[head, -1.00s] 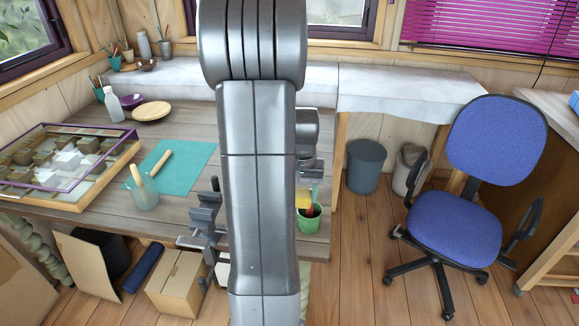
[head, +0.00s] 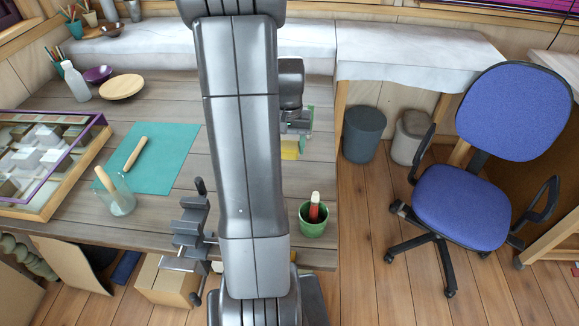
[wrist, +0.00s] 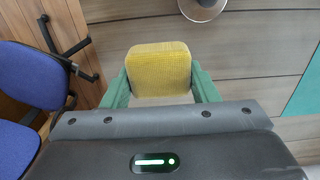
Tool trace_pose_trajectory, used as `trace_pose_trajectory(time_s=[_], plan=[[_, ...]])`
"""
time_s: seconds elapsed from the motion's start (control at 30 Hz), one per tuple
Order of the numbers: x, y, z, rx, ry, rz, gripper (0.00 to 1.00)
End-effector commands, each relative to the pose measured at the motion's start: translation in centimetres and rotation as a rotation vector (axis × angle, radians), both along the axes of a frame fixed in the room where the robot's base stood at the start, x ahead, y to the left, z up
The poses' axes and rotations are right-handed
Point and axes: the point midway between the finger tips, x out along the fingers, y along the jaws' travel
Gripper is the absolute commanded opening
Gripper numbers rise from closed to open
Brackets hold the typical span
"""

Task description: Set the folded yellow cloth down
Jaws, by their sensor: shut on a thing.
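The folded yellow cloth (wrist: 158,70) is a flat, textured, rounded block between the green fingers of my gripper (wrist: 162,88) in the wrist view. The fingers are shut on its two sides. In the head view the cloth (head: 291,149) shows partly beside my arm, over the right part of the grey wooden table (head: 180,222). My arm hides part of it and of the gripper. I cannot tell whether its underside touches the table.
A green cup (head: 312,228) with a red-and-white thing in it stands near the front right edge. A teal mat (head: 168,172), glass jar (head: 118,203) and grey clamp (head: 190,228) are left. A blue chair (head: 458,208) stands right. Boards around the cloth look bare.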

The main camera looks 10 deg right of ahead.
Motion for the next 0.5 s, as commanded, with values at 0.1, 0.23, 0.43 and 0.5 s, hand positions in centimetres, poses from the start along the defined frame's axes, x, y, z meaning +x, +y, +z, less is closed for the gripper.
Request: trace_pose_trajectory(time_s=[0.1, 0.23, 0.43, 0.5], plan=[[-0.1, 0.0, -2.0, 0.001, 0.003, 0.0, 0.32], [-0.1, 0.0, -3.8, 0.001, 0.002, 0.0, 0.32], [-0.1, 0.0, -6.0, 0.001, 0.003, 0.0, 0.32], [-0.1, 0.0, -6.7, 0.001, 0.003, 0.0, 0.32]])
